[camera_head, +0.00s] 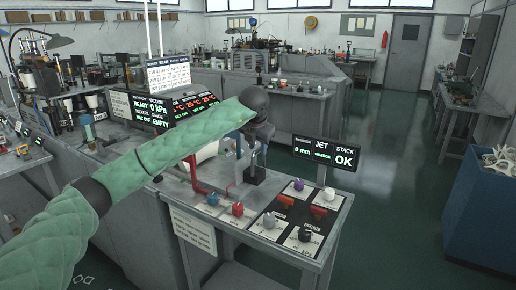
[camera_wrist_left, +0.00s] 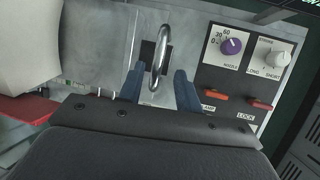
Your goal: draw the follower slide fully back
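A chrome loop handle (camera_wrist_left: 164,42) stands over a dark slot in a grey metal plate in the left wrist view. It looks like the follower slide's handle, though the slide itself cannot be made out. My left gripper (camera_wrist_left: 160,76) is open, with one blue finger on each side of the loop's lower end. I cannot tell whether either finger touches it. In the head view the left gripper (camera_head: 250,148) points down over the machine top, and its wrist partly hides the handle area. My right gripper is not in view.
A control panel (camera_head: 296,220) with purple and white knobs and red switches lies to the right. A red bent bar (camera_head: 196,180) and a white cylinder (camera_wrist_left: 30,45) stand left of the handle.

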